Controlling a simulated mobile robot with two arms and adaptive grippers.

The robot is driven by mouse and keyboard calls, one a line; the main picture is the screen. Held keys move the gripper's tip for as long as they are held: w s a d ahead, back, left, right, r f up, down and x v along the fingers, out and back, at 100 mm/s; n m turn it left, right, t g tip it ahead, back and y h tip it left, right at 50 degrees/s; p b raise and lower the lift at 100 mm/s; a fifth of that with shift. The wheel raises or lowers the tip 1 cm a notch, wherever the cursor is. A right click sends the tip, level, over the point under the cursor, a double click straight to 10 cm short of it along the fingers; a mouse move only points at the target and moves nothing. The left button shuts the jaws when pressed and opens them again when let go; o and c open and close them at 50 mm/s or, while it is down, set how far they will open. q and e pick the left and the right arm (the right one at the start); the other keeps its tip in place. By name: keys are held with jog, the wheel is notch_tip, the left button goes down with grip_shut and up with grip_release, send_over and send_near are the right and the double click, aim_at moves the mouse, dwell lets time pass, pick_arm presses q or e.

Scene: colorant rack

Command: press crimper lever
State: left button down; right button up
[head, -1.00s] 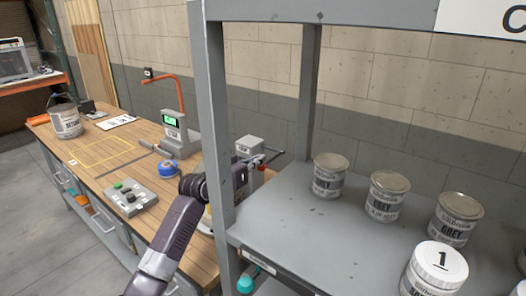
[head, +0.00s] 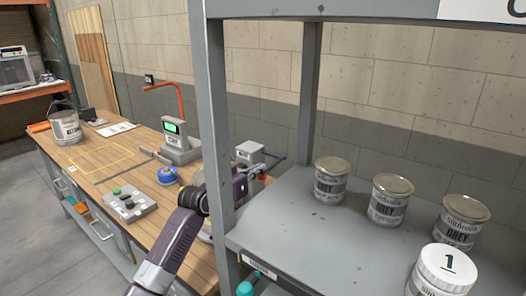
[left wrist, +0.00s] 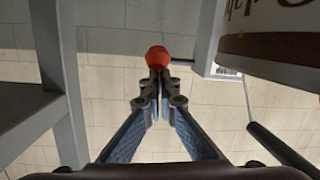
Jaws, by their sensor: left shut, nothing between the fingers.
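The crimper is the grey device (head: 249,151) at the right end of the wooden bench, partly hidden behind the rack post and my left arm. In the left wrist view a red ball knob (left wrist: 157,56) sits on a thin dark rod that runs right to a light grey post (left wrist: 207,42). My left gripper (head: 262,170) reaches past the rack post beside the crimper. In the left wrist view its shut, empty fingers (left wrist: 158,80) point at the knob, with the tips at its lower edge. I cannot tell whether they touch it. My right gripper is not in view.
The grey rack post (head: 215,120) stands close beside my left arm. The rack shelf (head: 290,222) holds several paint cans. On the bench are a scale (head: 180,142), a blue tape-like item (head: 168,176), a button box (head: 128,204) and a pail (head: 66,125).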

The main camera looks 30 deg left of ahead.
pick_arm(q)
jog(key=r+p, duration=0.2)
jog(key=w+r+p, duration=0.1)
jog(key=r, duration=0.1)
jog(key=shift+w+a+p, duration=0.15)
jog(key=shift+p, duration=0.2)
jog(key=shift+s+a+f+b, duration=0.1)
jog(key=shift+s+f+b, duration=0.3)
jog(key=shift+f+b, duration=0.3)
jog(key=s+r+b, duration=0.1)
jog(key=s+b, duration=0.1)
jog(key=s, duration=0.6)
jog(key=shift+s+a+r, duration=0.15)
jog(key=shift+s+r, duration=0.25)
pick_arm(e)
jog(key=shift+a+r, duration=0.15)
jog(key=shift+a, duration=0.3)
